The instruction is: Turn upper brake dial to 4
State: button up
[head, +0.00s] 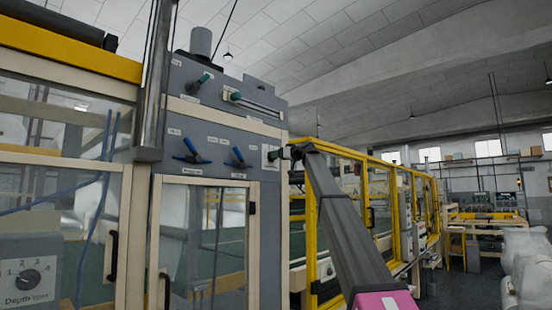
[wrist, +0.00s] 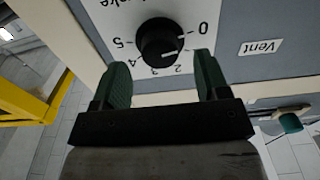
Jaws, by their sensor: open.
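The brake dial is a round black knob (wrist: 160,42) on a white scale plate (wrist: 205,12), seen upside down in the wrist view. A pale mark shows on the knob's lower right, but I cannot tell the exact setting. My gripper (wrist: 162,72) is open, its two green fingers apart on either side of the knob's lower edge, with no clear contact. In the head view my gripper (head: 284,153) is at the plate (head: 268,160), hiding most of the knob.
A grey panel (head: 222,135) carries blue levers (head: 191,152) and green-tipped handles (head: 235,96) left of the dial. A "Vent" label (wrist: 261,47) and a green-tipped lever (wrist: 290,123) are near my gripper. A "Depth" dial (head: 30,277) is far left. Yellow-framed machinery (head: 380,200) stands right.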

jog(key=x, duration=0.2)
jog(key=shift+w+a, duration=0.25)
jog(key=shift+a, duration=0.05)
jog(key=shift+c, duration=0.3)
jog(key=c, duration=0.9)
jog(key=shift+o, duration=0.2)
